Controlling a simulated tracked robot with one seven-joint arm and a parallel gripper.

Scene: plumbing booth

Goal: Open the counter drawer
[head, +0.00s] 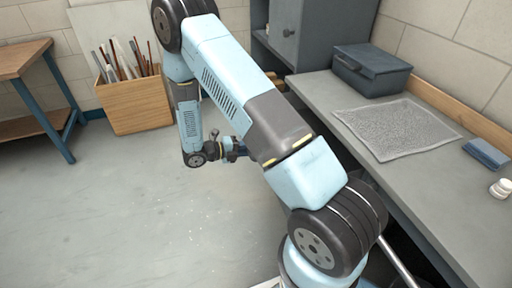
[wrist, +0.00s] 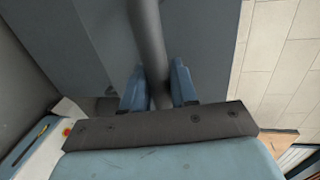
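In the wrist view a round grey bar (wrist: 148,35), which looks like a handle, runs down between the two blue fingers of my gripper (wrist: 158,82). The fingers lie close along both sides of the bar, with no clear gap. Behind it is a flat blue-grey panel (wrist: 200,40). In the head view my gripper (head: 236,150) is small, beyond my forearm, low over the floor side of the counter (head: 440,160). The drawer front and the handle are hidden behind my arm there, so I cannot see how far the drawer stands out.
A grey box (head: 370,70), a mesh mat (head: 398,128), a blue block (head: 487,153) and a white cap (head: 501,188) lie on the counter. A wooden crate of rods (head: 135,105) and a wooden table (head: 22,55) stand at the left. The floor (head: 110,215) between is clear.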

